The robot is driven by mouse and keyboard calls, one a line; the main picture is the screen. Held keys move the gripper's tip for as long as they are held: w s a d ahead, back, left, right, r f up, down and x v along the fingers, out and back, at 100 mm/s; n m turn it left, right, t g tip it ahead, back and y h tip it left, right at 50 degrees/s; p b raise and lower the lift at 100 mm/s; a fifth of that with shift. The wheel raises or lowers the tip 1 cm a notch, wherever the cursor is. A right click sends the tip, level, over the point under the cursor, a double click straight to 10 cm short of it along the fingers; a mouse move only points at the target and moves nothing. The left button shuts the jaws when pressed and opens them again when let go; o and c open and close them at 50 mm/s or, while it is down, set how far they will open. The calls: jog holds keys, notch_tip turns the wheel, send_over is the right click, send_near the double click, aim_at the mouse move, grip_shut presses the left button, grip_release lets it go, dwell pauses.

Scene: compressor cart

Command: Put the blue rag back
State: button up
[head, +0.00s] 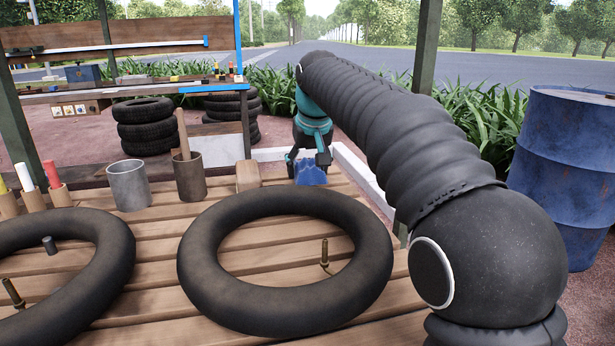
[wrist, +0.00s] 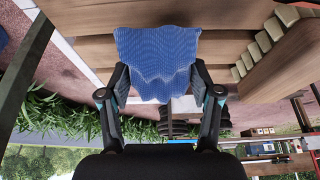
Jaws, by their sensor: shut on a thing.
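The blue rag (head: 310,174) hangs below my gripper (head: 309,156) at the far right end of the slatted wooden table (head: 160,272). In the wrist view the blue rag (wrist: 157,52) lies between the two fingers of my gripper (wrist: 160,74), which is shut on it. The cloth is spread and creased, wider than the gap between the fingertips. A wooden block (head: 248,175) stands just left of the rag in the head view. I cannot tell whether the rag's lower edge touches the table.
Two black inner tubes (head: 207,282) lie on the table with brass valves upright. A grey metal cup (head: 128,186) and a brown pot (head: 190,178) with a stick stand behind them. Sticks in holders (head: 58,192) are at left.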

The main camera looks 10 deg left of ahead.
jog(key=shift+f, duration=0.95)
jog(key=shift+f, duration=0.1)
jog(key=o, duration=1.1)
jog(key=p+v, duration=0.2)
jog(key=v, duration=1)
